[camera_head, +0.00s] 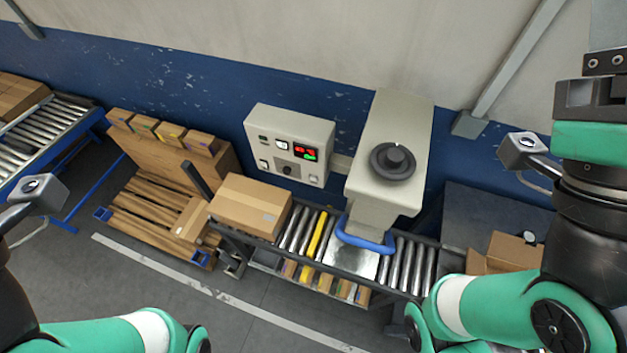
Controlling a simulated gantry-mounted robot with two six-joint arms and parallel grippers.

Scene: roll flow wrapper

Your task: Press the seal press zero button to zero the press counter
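The beige seal press (385,205) stands over the roller conveyor at center right, with a round black knob (393,161) on top and a blue loop handle (366,243) at its front. A beige control box (258,128) stands left of it. Its face has a small display with red and green digits (307,152), a dark round knob (287,170) and several small light buttons or switches. The labels are too small to read, so I cannot tell which is the zero button. My arms show at the lower left and right, apart from the box; no gripper fingers show.
A cardboard box (250,205) sits on the roller conveyor (408,262), in front of the control box. A wooden pallet stand (145,205) with small cartons is on the left. An open carton (508,252) is on the right. Space above the control box is clear.

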